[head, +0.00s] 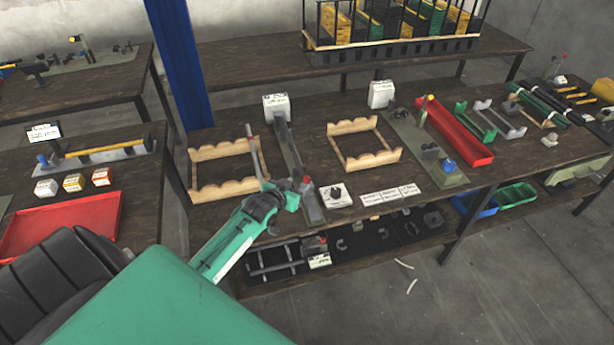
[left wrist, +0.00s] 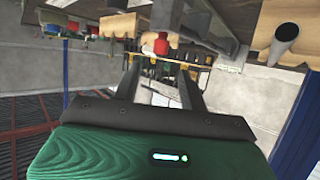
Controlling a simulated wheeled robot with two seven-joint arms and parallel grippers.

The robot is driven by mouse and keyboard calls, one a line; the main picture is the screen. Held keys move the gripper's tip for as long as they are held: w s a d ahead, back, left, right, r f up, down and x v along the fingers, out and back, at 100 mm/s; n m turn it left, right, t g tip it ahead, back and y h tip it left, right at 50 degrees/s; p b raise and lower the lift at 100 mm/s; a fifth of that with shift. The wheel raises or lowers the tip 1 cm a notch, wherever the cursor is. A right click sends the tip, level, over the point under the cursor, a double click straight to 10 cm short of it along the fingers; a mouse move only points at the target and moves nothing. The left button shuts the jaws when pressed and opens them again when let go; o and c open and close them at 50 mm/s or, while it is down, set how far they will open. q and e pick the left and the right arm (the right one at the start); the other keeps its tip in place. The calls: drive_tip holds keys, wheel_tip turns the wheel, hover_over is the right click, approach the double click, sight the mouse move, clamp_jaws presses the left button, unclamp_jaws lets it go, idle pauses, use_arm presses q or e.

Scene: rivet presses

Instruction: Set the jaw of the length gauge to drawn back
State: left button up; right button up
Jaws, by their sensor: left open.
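A long narrow grey rail (head: 288,153), which looks like the length gauge, runs from back to front on the middle table with a white box (head: 276,105) at its far end. A small red knob (head: 307,180) shows near its front end, probably on the jaw, which is partly hidden by my gripper. My left gripper (head: 298,188) is beside this knob. In the left wrist view my left gripper (left wrist: 160,66) has its fingers apart, with a red knob (left wrist: 161,43) showing between and beyond the tips. I cannot tell any contact or the jaw's exact setting.
Wooden cradles stand left (head: 226,148) and right (head: 362,143) of the rail. A small white block with a dark knob (head: 336,196) and label cards (head: 390,195) lie at the front. A red tray (head: 455,135) is further right. A blue post (head: 180,60) stands behind.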

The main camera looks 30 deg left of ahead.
sight(307, 178)
use_arm(q)
drive_tip(key=p+x, duration=0.1)
drive_tip(key=x, duration=0.7)
drive_tip(key=shift+w, duration=0.15)
drive_tip(key=shift+d, duration=0.1)
clamp_jaws()
